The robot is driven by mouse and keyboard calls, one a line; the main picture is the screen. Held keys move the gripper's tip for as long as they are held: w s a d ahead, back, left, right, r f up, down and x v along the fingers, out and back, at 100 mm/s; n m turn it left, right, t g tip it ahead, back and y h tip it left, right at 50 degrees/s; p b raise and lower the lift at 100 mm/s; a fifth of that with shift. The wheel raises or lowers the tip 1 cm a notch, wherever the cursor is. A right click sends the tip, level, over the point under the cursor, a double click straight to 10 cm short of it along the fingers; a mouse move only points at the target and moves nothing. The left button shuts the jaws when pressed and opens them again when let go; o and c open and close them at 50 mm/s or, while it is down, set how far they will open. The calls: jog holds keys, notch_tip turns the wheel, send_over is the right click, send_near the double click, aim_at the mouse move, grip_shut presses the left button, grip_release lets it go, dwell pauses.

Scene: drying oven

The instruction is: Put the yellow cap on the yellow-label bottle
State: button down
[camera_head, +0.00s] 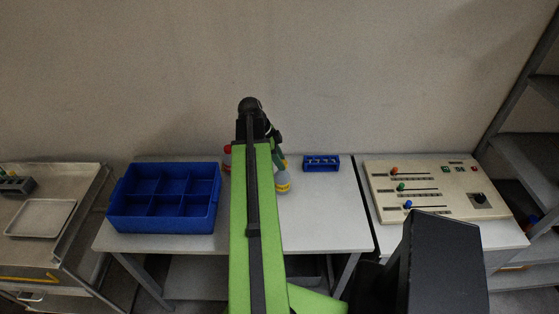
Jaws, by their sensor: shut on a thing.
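The yellow-label bottle (283,183) stands on the grey table just right of my green arm. It is pale, with a yellow band around it. My gripper (280,157) is dark and partly hidden behind my own arm, above and just behind the bottle in the picture. It is shut on a small yellow thing, which looks like the yellow cap (285,163). The cap appears close to the bottle's top; I cannot tell whether they touch.
A red-topped bottle (227,154) stands left of my arm, partly hidden. A blue divided crate (164,219) is on the table's left. A small blue rack (321,169) stands at the back right. A control panel (437,207) is farther right. The table's front right is clear.

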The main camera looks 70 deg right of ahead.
dwell(0.4)
jog(key=c, duration=0.9)
grip_release()
jog(key=o, duration=0.5)
notch_tip(320, 180, up, 7)
jog(key=p, duration=0.7)
grip_shut()
